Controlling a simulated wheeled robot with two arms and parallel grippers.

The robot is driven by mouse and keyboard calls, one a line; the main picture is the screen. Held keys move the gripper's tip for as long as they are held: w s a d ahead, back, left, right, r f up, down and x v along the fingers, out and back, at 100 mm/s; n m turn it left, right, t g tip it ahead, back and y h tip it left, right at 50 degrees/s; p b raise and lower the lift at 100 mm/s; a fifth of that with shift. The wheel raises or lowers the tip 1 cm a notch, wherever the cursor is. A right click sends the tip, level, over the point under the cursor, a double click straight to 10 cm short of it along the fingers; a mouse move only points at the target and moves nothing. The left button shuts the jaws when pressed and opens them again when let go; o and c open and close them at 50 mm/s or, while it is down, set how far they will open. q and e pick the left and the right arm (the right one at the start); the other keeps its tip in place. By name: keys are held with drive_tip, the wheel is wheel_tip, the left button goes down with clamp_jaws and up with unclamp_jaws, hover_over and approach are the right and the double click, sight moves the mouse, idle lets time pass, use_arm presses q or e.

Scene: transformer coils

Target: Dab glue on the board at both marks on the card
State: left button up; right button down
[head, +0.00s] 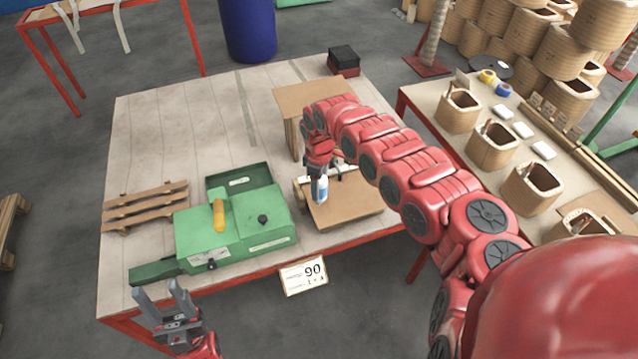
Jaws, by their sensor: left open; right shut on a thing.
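My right gripper (322,172) is shut on a small white and blue glue bottle (321,190). It holds the bottle upright over the left part of a flat brown board (352,208) near the table's front edge. Whether the bottle's tip touches the board cannot be told. The gripper and arm hide part of the board's back edge. My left gripper (161,291) is open and empty, in front of the table's front left corner.
A green machine (232,238) with a yellow handle (218,214) stands left of the board. Wooden slats (146,205) lie further left. A brown box-like stand (300,98) is behind the board. A side table with coils (492,148) is at right. The table's back left is clear.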

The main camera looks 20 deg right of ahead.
drive_tip(key=shift+r, duration=0.1)
drive_tip(key=shift+f, duration=0.45)
idle(0.7)
drive_tip(key=shift+r, duration=0.1)
idle(0.4)
drive_tip(key=shift+r+p, duration=1.7)
drive_tip(key=shift+r, duration=0.75)
drive_tip(key=shift+f, duration=0.1)
drive_tip(key=shift+f+b, duration=1.45)
drive_tip(key=shift+f, duration=0.65)
drive_tip(key=shift+f, duration=0.35)
